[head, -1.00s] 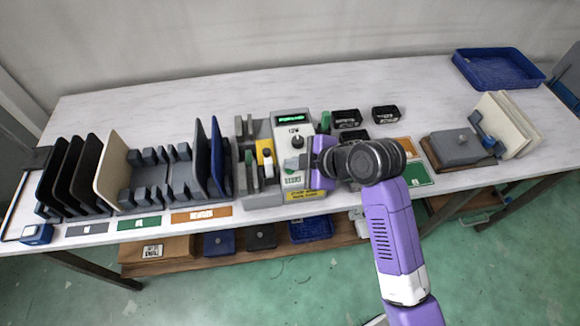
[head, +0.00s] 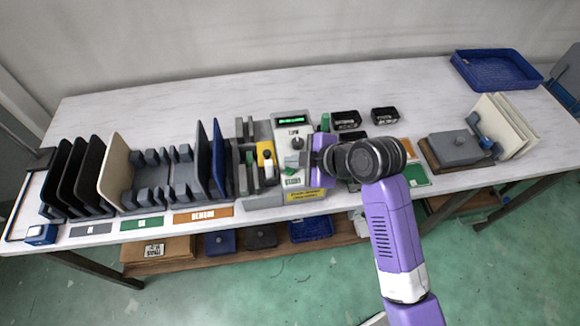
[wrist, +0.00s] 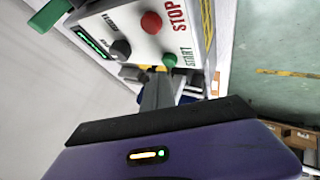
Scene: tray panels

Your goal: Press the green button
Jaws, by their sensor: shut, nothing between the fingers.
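The green button (wrist: 170,60) sits on the light face of a control box (head: 279,195), beside the word START. It is a small green patch in the head view (head: 290,171). A red STOP button (wrist: 151,22) and a dark knob (wrist: 121,47) are on the same face. My gripper (wrist: 156,74) is shut and empty. In the wrist view its grey fingertips appear just below the green button, close to the panel. I cannot tell whether they touch it. In the head view my purple gripper body covers the right side of the box.
A rack of upright panels (head: 115,160) stands left of the box. Small black bins (head: 345,119) stand behind my gripper. A grey block fixture (head: 455,146) and cream panels (head: 510,125) are at the right. A blue tray (head: 495,70) lies at the back right.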

